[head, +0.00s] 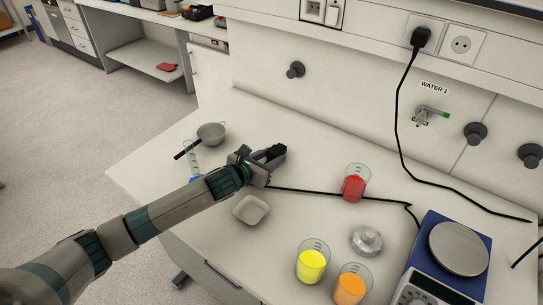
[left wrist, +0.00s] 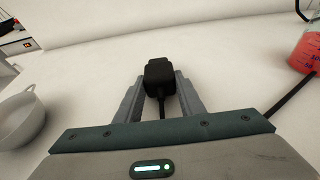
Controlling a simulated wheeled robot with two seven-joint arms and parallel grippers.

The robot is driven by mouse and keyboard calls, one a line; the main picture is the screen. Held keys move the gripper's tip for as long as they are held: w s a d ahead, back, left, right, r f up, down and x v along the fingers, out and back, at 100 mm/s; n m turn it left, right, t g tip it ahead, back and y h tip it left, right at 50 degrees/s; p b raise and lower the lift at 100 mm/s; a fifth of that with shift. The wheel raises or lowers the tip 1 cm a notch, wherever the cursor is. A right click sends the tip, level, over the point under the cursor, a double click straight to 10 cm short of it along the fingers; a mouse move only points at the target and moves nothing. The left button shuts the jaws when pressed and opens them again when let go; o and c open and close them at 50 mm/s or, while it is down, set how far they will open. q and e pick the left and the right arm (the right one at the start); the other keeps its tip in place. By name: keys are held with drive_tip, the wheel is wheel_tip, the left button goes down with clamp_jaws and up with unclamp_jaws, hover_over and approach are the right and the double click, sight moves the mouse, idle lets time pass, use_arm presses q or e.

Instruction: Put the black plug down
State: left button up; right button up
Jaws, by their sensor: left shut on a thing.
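My left gripper (head: 270,155) is over the back left part of the white bench. In the left wrist view its two fingers (left wrist: 158,98) are shut on the black plug (left wrist: 159,74). The plug's cable runs back between the fingers and shows again at the right. In the head view the black cable (head: 330,193) runs from the gripper to the right across the bench. Whether the plug touches the bench top is hard to tell. My right gripper is in neither view.
A grey strainer (head: 211,132) and a measuring cylinder (head: 192,160) stand left of the gripper, a square dish (head: 251,209) in front. A red beaker (head: 354,185) is to the right, yellow (head: 311,264) and orange (head: 351,287) beakers nearer. A blue scale (head: 432,262) stands far right.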

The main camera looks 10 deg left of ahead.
use_arm(q)
drive_tip(key=o, duration=1.3)
drive_tip(key=shift+c, duration=0.2)
drive_tip(key=shift+r, duration=0.2)
drive_tip(key=shift+s+a+r, duration=0.15)
drive_tip(key=shift+s+a, duration=0.1)
drive_tip(key=shift+s, duration=0.2)
drive_tip(key=b+v, duration=0.2)
drive_tip(key=v, duration=0.7)
drive_tip(key=shift+s+a+r, duration=0.1)
drive_tip(key=shift+s+a, duration=0.05)
drive_tip(key=shift+s, duration=0.1)
drive_tip(key=shift+s+a+r, duration=0.2)
drive_tip(key=shift+s+r, duration=0.15)
drive_tip(key=shift+s, duration=0.25)
